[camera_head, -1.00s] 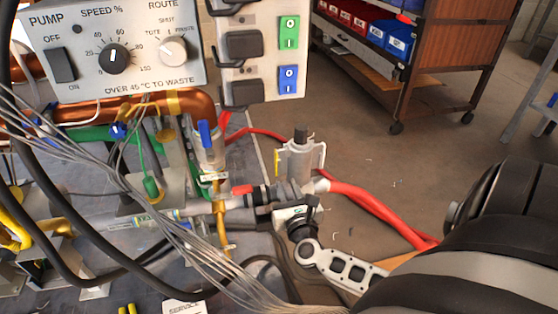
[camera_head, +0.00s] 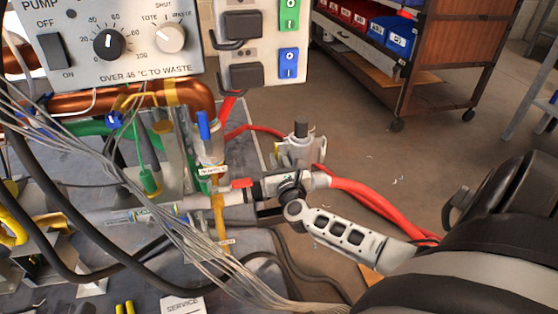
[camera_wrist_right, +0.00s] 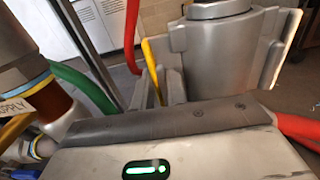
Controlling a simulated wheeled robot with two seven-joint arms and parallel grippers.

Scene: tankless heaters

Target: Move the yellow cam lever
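The yellow cam lever (camera_wrist_right: 150,58) stands upright in the right wrist view, beside a grey cylindrical coupling (camera_wrist_right: 212,50). The coupling also shows in the head view (camera_head: 300,151), where I cannot clearly make out the lever. My right gripper (camera_wrist_right: 163,88) has its two narrow fingertips at the lower part of the lever, with the lever seen between or just behind them. I cannot tell whether the fingers touch or clamp it. My left gripper is not in view.
A red hose (camera_head: 370,198) runs right from the coupling area. A blue-handled valve (camera_head: 204,126) and copper pipe (camera_head: 130,97) stand to the left. The pump control box (camera_head: 108,45) is above them. Loose grey wires (camera_head: 185,245) cross the bench.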

